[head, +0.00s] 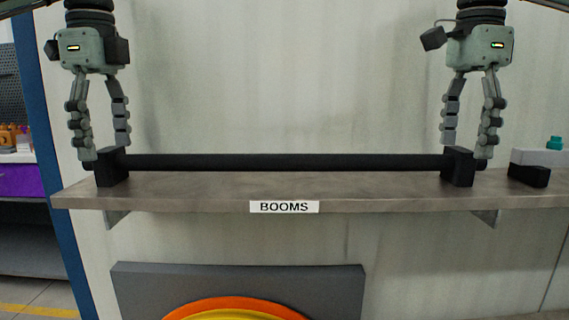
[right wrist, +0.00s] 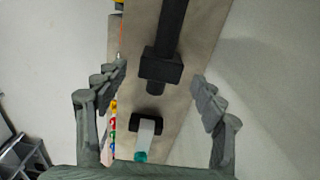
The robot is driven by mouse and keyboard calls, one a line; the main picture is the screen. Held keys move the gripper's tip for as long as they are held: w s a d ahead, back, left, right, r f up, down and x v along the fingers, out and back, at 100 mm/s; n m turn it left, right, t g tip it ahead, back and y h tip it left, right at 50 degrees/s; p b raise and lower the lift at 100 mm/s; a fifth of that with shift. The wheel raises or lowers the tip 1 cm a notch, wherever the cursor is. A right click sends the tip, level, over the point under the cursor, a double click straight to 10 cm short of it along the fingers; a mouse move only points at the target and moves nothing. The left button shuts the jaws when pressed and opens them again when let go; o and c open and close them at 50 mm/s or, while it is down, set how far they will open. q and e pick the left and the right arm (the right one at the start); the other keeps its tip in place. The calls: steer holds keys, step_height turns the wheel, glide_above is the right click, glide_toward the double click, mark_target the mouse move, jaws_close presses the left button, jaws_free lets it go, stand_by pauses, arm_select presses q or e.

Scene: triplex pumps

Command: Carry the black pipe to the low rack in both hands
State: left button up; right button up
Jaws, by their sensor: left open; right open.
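The black pipe (head: 285,162) lies level across two black support blocks, the left block (head: 111,167) and the right block (head: 457,167), on the shelf labelled BOOMS. A short stub of pipe shows past each block. My left gripper (head: 104,148) points down, open, over the pipe's left end near the left block. My right gripper (head: 466,148) points down, open, over the right end. In the right wrist view the pipe (right wrist: 174,22) and its block lie between my spread fingers, with no grip on them. I cannot make out a low rack.
The shelf (head: 200,187) is fixed to a pale wall. Another black block (head: 528,175) and a teal-topped item (head: 555,143) are at its right. Below is a grey panel (head: 140,285) with an orange and yellow round shape. A blue post (head: 48,150) stands left.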

mark_target(463, 149)
arm_select(q)
steer(key=shift+f, duration=1.75)
arm_select(e)
steer(key=shift+f, duration=1.7)
arm_select(q)
steer(key=shift+c, duration=0.6)
arm_select(e)
steer(key=shift+c, duration=0.6)
arm_select(q)
jaws_close()
arm_select(e)
jaws_close()
arm_select(q)
steer(key=shift+r, duration=0.1)
arm_select(e)
steer(key=shift+r, duration=0.1)
